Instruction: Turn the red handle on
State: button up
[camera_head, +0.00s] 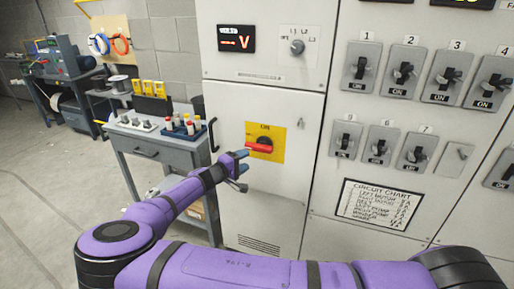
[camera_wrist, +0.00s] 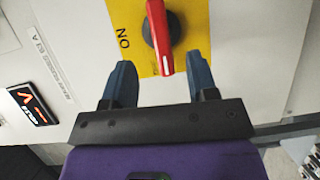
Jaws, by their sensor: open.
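The red handle (camera_head: 259,147) sits on a dark round hub on a yellow plate (camera_head: 279,153) on the grey cabinet door. It lies about level, its grip end pointing left, and the ON label is at the plate's top. In the wrist view the red handle (camera_wrist: 158,38) points down toward my gripper, with ON on the yellow plate (camera_wrist: 122,12) to its left. My gripper (camera_head: 242,170) is open, close to the handle's left end and slightly below it. In the wrist view the fingers of my gripper (camera_wrist: 159,70) stand either side of the handle's end; contact is not visible.
Numbered toggle switches (camera_head: 405,72) and a circuit chart (camera_head: 379,204) are on panels to the right. A voltage display (camera_head: 236,38) and small selector knob (camera_head: 297,47) are above. A grey cart (camera_head: 160,148) with small parts stands left of the cabinet. Floor farther left is clear.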

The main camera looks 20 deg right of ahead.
aim_at(257, 150)
jog(key=shift+n+t, duration=0.4)
jog(key=shift+t, duration=0.2)
jog(key=x, duration=0.6)
jog(key=w+x, duration=0.1)
jog(key=x, duration=0.3)
jog(key=shift+a+f, duration=0.15)
jog(key=shift+a, duration=0.25)
grip_shut()
